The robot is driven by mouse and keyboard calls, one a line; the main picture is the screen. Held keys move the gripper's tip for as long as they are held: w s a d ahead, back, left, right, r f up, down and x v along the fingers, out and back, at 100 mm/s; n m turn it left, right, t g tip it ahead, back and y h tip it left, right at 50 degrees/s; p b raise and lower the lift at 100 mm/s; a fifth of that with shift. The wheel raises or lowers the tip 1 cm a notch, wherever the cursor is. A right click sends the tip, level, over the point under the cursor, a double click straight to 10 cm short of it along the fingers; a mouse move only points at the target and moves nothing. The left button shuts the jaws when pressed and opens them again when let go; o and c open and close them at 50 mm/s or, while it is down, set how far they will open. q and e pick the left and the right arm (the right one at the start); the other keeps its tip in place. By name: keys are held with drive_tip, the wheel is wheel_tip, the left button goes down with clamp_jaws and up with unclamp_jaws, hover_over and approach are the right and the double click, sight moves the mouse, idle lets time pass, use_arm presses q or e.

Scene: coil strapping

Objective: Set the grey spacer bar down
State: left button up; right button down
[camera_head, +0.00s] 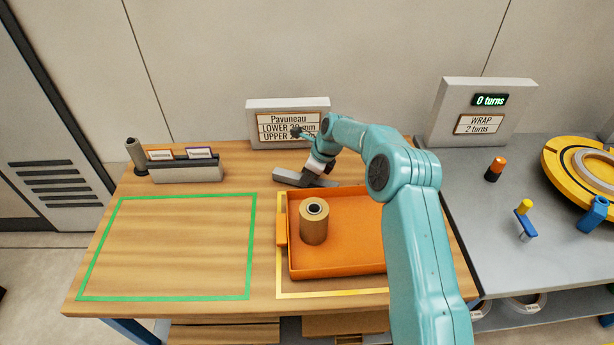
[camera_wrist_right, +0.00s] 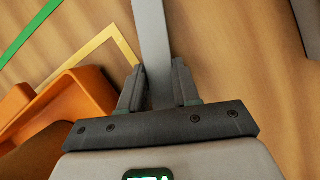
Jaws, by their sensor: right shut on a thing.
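The grey spacer bar (camera_head: 288,178) is a long flat bar behind the orange tray in the head view. My right gripper (camera_head: 316,170) is shut on it. In the right wrist view the bar (camera_wrist_right: 151,35) runs up between the two dark fingers of the gripper (camera_wrist_right: 157,85). The bar is at or close above the wooden table top; I cannot tell whether it touches. Part of the bar is hidden by the gripper in the head view. My left gripper is not in view.
An orange tray (camera_head: 345,272) holds a brown roll (camera_head: 314,226) inside a yellow outline. A green outline (camera_head: 165,197) on the left encloses bare wood. A sign (camera_head: 285,105) stands behind the bar. A grey card holder (camera_head: 187,172) stands at back left. A grey bench (camera_head: 480,240) is right.

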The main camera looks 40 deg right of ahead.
drive_tip(key=shift+w+f, duration=0.1)
drive_tip(key=shift+f, duration=0.1)
drive_tip(key=shift+r, duration=0.1)
drive_tip(key=c, duration=0.8)
unclamp_jaws()
drive_tip(key=shift+f, duration=0.25)
drive_tip(key=shift+r, duration=0.1)
